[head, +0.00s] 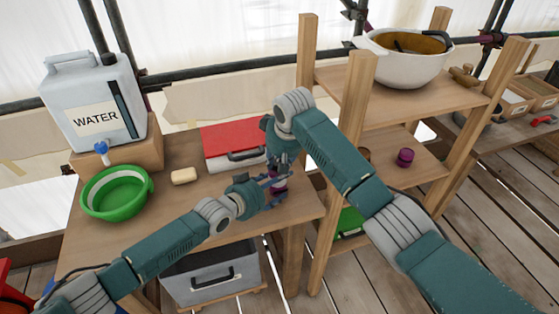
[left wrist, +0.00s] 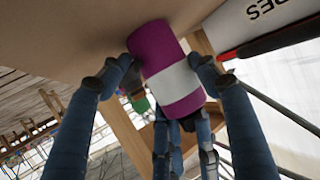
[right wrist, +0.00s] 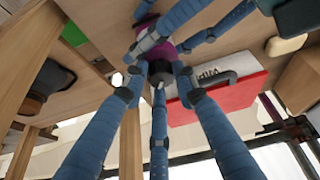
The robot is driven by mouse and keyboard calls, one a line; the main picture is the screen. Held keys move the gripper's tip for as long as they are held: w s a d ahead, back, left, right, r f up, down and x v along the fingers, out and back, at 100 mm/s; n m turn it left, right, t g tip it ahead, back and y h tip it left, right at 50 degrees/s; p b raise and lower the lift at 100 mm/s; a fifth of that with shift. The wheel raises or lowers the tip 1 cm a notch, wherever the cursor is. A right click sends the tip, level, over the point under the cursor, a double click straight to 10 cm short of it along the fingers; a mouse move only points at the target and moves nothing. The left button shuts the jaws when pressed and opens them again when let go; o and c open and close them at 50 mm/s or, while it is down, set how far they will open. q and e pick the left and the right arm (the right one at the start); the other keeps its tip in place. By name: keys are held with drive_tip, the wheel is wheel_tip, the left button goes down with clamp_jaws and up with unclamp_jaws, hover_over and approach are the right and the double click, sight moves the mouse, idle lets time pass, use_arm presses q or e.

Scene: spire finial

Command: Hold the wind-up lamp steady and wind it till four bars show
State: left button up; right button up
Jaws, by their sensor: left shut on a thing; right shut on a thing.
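The wind-up lamp (head: 280,184) is a small purple cylinder near the table's front right corner. In the left wrist view the lamp (left wrist: 178,75) shows a broad white band, and my left gripper (left wrist: 165,68) is closed around its sides. In the head view my left gripper (head: 270,188) reaches it from the left. My right gripper (head: 279,164) comes down from above, its fingers shut at the lamp's top. In the right wrist view the fingers (right wrist: 160,75) meet just below the purple body (right wrist: 150,25). The crank is hidden by fingers; no charge bars are readable.
A red-lidded white case (head: 236,138) lies just behind the lamp. A soap bar (head: 184,176), green basin (head: 116,192) and water container (head: 95,100) stand left.

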drive_tip(key=shift+a+m+h, duration=0.3)
drive_tip(key=shift+a+m, duration=0.05)
drive_tip(key=shift+m, duration=0.45)
drive_tip(key=shift+r, duration=0.1)
drive_tip(key=o, duration=1)
drive_tip(key=shift+o, duration=0.6)
drive_tip(key=shift+s+d, duration=0.1)
drive_tip(key=v, duration=0.8)
